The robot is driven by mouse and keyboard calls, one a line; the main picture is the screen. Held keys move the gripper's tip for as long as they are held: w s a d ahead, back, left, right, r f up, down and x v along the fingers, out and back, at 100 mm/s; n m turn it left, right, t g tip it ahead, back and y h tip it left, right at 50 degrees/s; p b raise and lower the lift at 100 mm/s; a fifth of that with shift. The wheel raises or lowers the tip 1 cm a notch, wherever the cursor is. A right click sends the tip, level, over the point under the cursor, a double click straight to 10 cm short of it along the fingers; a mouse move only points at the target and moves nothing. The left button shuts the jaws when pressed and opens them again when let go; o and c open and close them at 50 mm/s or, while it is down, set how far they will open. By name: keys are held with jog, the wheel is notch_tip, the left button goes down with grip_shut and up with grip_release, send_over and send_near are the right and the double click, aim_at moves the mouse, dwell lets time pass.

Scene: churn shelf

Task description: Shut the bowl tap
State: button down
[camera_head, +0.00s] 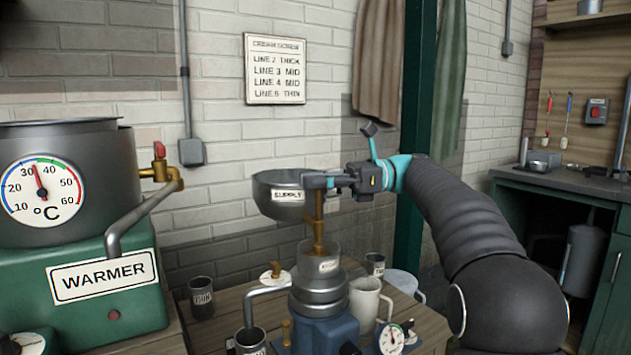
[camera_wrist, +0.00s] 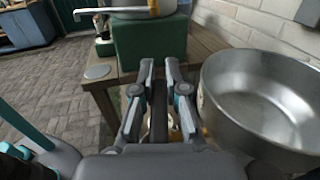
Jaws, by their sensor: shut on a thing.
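The steel bowl labelled SUPPLY (camera_head: 285,195) sits above the separator at the middle of the head view. It fills the right side of the wrist view (camera_wrist: 275,92), and its inside looks bare. The brass bowl tap (camera_head: 319,232) rises beside the bowl, above the separator's top cup. My gripper (camera_head: 312,182) is at the top of the tap, against the bowl's right side, and is shut on the tap. The fingers hide the tap's handle, so its angle cannot be told. In the wrist view my gripper (camera_wrist: 160,64) shows two nearly parallel fingers left of the bowl.
The separator (camera_head: 320,290) stands under the tap with spouts. A white jug (camera_head: 368,300) and dark cups (camera_head: 202,297) stand around it on the wooden table. The green warmer (camera_head: 110,290) with its own red-handled tap (camera_head: 160,165) is at left. A brick wall is close behind.

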jog(key=c, duration=1.2)
grip_release()
jog(key=shift+r, duration=5)
